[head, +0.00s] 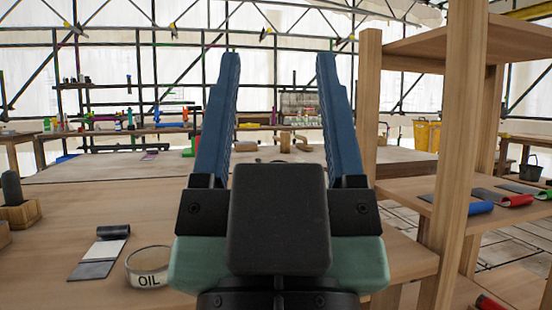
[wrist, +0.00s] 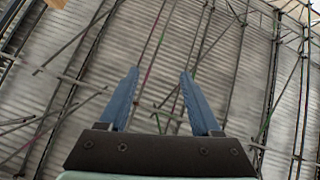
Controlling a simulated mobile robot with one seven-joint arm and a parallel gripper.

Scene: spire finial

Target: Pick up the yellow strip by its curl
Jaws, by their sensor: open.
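I cannot make out a yellow strip with a curl in either view. My gripper (head: 278,58) stands upright in the middle of the head view, its two blue fingers wide apart with nothing between them. In the wrist view my gripper (wrist: 160,73) is also open and empty, and points at the corrugated wall and scaffold poles. Strips of a similar kind lie on the right shelf: a grey one with a blue curl (head: 480,207), one with a red curl (head: 516,201) and one with a green curl (head: 545,194). My gripper blocks part of the bench.
A strip with a dark curl (head: 113,232) and an OIL tin (head: 148,268) are on the near bench (head: 60,205), with a wooden block (head: 20,214) at left. A wooden shelf post (head: 461,150) rises close on the right. Yellow buckets (head: 427,135) stand far back.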

